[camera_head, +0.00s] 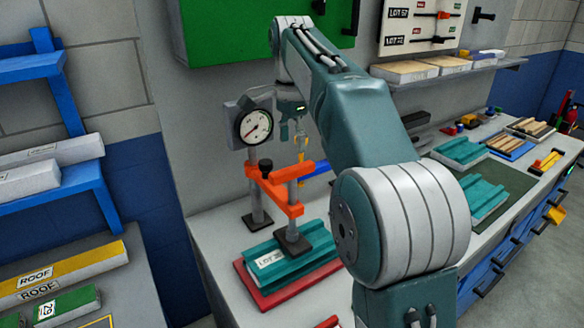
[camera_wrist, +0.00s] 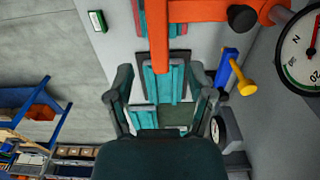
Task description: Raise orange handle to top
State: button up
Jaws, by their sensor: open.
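The orange handle (camera_head: 285,192) is a thick orange frame on the upright posts of a press with a round dial gauge (camera_head: 255,126). It sits low, above a teal panel (camera_head: 270,258) on a red base. My gripper (camera_head: 291,133) is above and behind the handle, beside the gauge, with its fingers pointing down. In the wrist view my gripper (camera_wrist: 161,75) is open and empty. An orange bar of the handle (camera_wrist: 158,35) runs down the picture towards the gap between the fingertips. I cannot tell how far it is from them.
A blue and yellow tool (camera_wrist: 230,72) lies right of the fingers in the wrist view. Teal panels (camera_head: 462,150) lie on the bench at right. A blue shelf rack (camera_head: 85,170) stands at left. My arm hides part of the bench.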

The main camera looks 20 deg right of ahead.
aim_at(292, 168)
notch_tip(292, 168, down, 7)
jog(key=shift+r, duration=0.1)
dwell(0.3)
